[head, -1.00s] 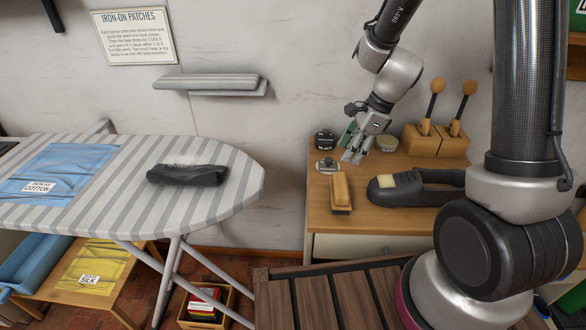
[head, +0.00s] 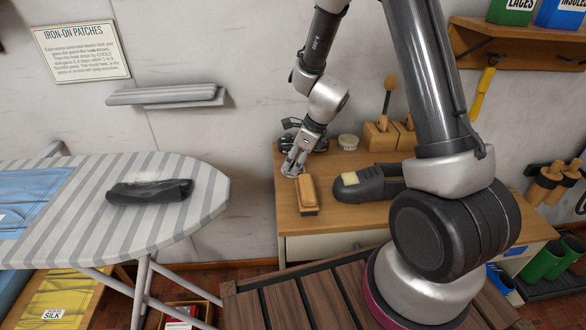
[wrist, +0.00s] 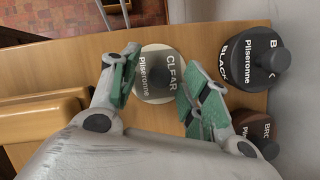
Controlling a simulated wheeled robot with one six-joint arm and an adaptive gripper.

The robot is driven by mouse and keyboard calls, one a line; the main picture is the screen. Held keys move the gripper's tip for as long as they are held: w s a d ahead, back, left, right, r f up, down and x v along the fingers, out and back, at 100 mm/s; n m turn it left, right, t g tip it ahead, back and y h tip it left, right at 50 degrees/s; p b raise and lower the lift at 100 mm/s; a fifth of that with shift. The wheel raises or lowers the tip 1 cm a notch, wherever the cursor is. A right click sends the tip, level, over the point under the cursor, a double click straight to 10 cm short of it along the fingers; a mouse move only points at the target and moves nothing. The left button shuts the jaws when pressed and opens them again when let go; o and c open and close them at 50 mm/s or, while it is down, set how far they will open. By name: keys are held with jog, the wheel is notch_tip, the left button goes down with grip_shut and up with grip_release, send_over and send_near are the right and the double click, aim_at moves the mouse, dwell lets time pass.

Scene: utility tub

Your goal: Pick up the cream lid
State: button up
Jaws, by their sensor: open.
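The cream lid (wrist: 153,82) is round, marked "CLEAR Pliseronne", and shows in the wrist view between my fingers. My gripper (wrist: 160,70) is open, with a green-padded finger on either side of the lid and nothing held. In the head view my gripper (head: 292,171) is low over the wooden bench top, just behind the wooden brush, and mostly hides the lid. I cannot tell whether the fingers touch it.
A black-lidded tin (wrist: 250,62) and a brown-lidded tin (wrist: 255,128) stand close on the right in the wrist view. A wooden brush (head: 307,192) and a dark shoe (head: 366,183) lie on the bench (head: 325,225). A pale round item (head: 348,142) stands behind.

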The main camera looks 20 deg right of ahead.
jog(key=shift+f, duration=0.1)
jog(key=shift+c, duration=0.4)
jog(key=c, duration=0.8)
